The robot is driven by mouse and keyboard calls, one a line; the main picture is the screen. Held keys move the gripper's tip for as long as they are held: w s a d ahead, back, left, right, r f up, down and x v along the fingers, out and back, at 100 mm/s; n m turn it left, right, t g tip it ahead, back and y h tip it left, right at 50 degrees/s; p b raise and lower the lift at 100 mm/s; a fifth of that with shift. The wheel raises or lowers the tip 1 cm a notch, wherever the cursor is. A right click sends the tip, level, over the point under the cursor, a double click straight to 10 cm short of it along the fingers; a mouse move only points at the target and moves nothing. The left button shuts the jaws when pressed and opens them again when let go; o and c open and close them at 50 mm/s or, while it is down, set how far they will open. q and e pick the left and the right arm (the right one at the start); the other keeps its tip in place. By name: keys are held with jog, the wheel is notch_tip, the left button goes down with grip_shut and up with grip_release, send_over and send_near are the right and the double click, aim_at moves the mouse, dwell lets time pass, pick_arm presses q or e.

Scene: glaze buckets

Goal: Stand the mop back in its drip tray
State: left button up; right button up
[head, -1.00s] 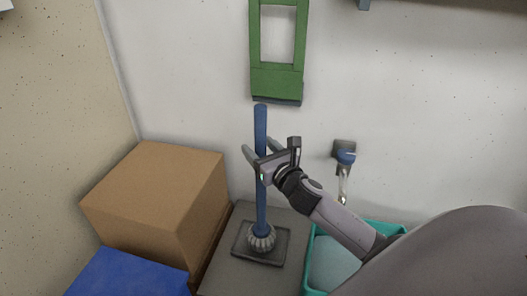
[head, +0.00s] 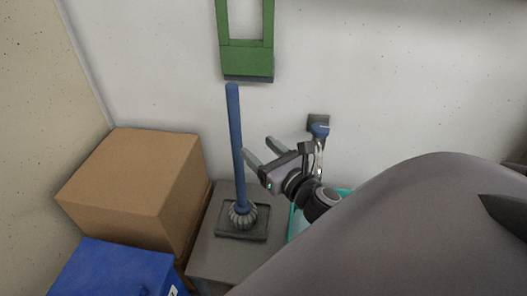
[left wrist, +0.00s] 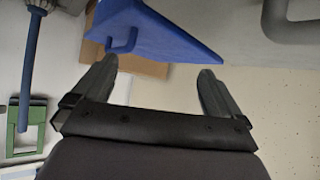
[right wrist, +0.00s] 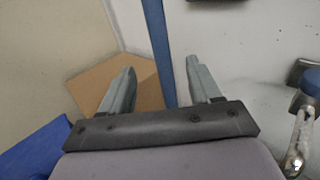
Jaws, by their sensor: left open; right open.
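The mop, with a blue handle (head: 236,140) and a grey strand head (head: 242,213), stands upright with its head in the dark square drip tray (head: 230,234) on a grey stand. My right gripper (head: 260,151) is open, just right of the handle and apart from it. In the right wrist view the handle (right wrist: 159,45) shows beyond and between the open fingers (right wrist: 160,80). In the left wrist view my left gripper (left wrist: 155,80) is open and empty, and the mop handle (left wrist: 28,75) shows at the left, away from it.
A cardboard box (head: 135,185) and a blue container (head: 115,272) stand left of the grey stand (head: 210,262). A teal basin (head: 297,222) is at its right, under a wall tap (head: 319,130). A green frame (head: 247,62) hangs on the wall above.

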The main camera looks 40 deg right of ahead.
pick_arm(q)
jog(key=shift+r, duration=0.1)
jog(key=shift+w, duration=0.1)
jog(key=shift+w+r, duration=0.1)
jog(key=shift+r, duration=0.05)
pick_arm(e)
jog(key=s+a+f+m+g+y, duration=0.2)
jog(key=s+a+f+m, duration=0.4)
jog(key=m, duration=1)
jog(key=s+a+f+m+g+y, duration=0.2)
jog(key=s+a+f+m+g, duration=0.3)
jog(key=m, duration=1.1)
jog(key=s+a+f, duration=0.2)
jog(key=a+f, duration=0.2)
jog(key=f, duration=0.2)
jog(key=shift+a+m, duration=0.35)
jog(key=shift+m, duration=0.05)
